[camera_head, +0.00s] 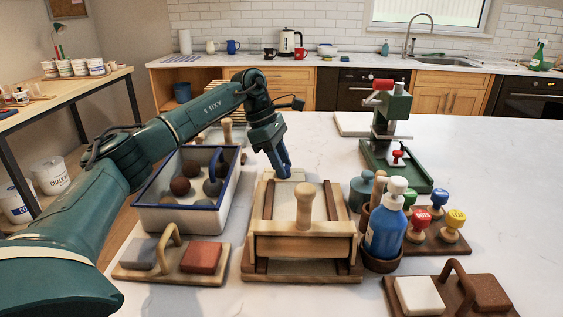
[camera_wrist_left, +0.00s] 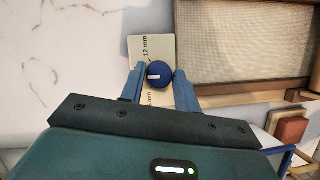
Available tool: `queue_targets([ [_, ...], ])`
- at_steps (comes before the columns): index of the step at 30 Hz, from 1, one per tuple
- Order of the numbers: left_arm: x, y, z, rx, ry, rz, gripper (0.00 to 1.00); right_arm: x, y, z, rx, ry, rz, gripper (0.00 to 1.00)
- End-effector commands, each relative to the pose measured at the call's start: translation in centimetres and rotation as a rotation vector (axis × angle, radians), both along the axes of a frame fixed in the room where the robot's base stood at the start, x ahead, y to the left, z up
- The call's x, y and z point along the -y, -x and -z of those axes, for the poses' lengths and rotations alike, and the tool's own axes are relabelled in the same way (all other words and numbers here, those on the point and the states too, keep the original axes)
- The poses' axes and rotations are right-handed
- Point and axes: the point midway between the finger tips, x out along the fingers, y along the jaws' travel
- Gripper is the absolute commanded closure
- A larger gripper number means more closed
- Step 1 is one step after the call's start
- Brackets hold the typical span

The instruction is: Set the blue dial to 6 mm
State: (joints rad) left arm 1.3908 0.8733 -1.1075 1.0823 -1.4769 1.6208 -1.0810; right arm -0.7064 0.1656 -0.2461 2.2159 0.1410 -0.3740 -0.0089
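The blue dial (camera_wrist_left: 159,75) sits on a pale plate (camera_wrist_left: 138,48) beside the wooden slab frame in the left wrist view. Its white mark points left. A "12 mm" label reads above it, and another "mm" label below is partly hidden. In the head view my left gripper (camera_head: 285,172) points down at the far end of the wooden slab roller (camera_head: 303,245), and hides the dial there. My right gripper is in neither view.
A white-blue bin (camera_head: 178,219) with clay balls stands left of the roller. A blue bottle (camera_head: 385,232), a stamp rack (camera_head: 440,240) and a green press (camera_head: 395,165) stand right. Blocks on wooden trays (camera_head: 222,272) lie in front. The white tabletop is clear at the far middle.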

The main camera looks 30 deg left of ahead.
Motion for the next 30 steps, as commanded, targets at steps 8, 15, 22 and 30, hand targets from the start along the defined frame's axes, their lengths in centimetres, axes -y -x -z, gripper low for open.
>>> queue_targets([
  [8, 0.00, 0.01, -0.02, 0.000, 0.000, 0.000, 0.91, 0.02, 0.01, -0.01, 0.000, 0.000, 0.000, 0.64],
  [15, -0.01, 0.04, -0.06, -0.001, 0.000, -0.017, 0.93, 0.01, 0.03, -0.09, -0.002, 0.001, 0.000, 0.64],
  [22, 0.02, 0.11, -0.09, -0.002, 0.000, -0.112, 0.93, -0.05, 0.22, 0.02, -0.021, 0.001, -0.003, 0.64],
  [30, 0.09, 0.26, -0.15, -0.001, -0.001, -0.334, 0.93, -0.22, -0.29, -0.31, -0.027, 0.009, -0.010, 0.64],
])
